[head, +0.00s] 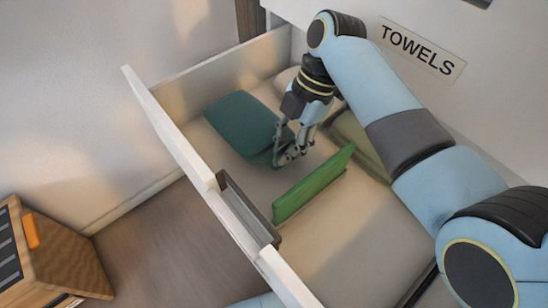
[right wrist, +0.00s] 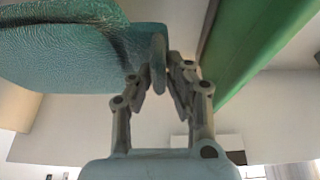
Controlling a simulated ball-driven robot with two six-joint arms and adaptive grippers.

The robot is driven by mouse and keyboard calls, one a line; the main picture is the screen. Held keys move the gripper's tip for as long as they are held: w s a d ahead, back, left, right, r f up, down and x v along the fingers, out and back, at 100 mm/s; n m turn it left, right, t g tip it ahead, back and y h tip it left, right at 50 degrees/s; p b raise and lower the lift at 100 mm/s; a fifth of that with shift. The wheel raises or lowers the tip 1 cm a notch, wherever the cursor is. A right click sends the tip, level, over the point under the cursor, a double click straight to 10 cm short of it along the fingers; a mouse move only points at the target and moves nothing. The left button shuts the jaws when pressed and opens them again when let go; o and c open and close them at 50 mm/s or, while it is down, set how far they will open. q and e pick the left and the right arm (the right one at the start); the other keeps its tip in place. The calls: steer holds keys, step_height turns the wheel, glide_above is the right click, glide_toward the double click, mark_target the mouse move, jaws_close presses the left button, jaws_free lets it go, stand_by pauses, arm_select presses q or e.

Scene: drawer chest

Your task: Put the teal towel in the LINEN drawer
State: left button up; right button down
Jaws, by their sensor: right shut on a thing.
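The teal towel (head: 238,122) is a flat folded piece inside the open drawer, over its far left part. My right gripper (head: 284,154) is shut on the towel's near right edge, and in the right wrist view (right wrist: 166,82) the fingers pinch its lip. The towel (right wrist: 75,55) extends to the left there. The open drawer (head: 188,143) has a white front with a dark handle. A sign reading TOWELS is on the white chest face above it. No LINEN label is visible. My left gripper is not in view.
A green upright panel (head: 313,184) stands in the drawer close to my right gripper. An olive folded item (head: 358,142) and a beige item (head: 286,79) lie toward the back. The near right drawer floor is clear. A wooden box (head: 62,255) stands lower left.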

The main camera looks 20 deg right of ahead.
step_height(320, 180, down, 7)
steer(key=shift+r+b, duration=0.15)
steer(key=shift+b, duration=0.9)
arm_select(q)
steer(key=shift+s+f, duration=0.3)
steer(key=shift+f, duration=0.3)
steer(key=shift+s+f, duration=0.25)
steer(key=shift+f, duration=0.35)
arm_select(e)
steer(key=c, duration=1.3)
jaws_free()
steer(key=shift+r, duration=0.2)
arm_select(q)
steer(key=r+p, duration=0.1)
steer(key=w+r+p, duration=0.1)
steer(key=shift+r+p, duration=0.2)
steer(key=shift+p, duration=0.1)
arm_select(e)
steer(key=v, duration=0.7)
steer(key=shift+d+r, duration=0.1)
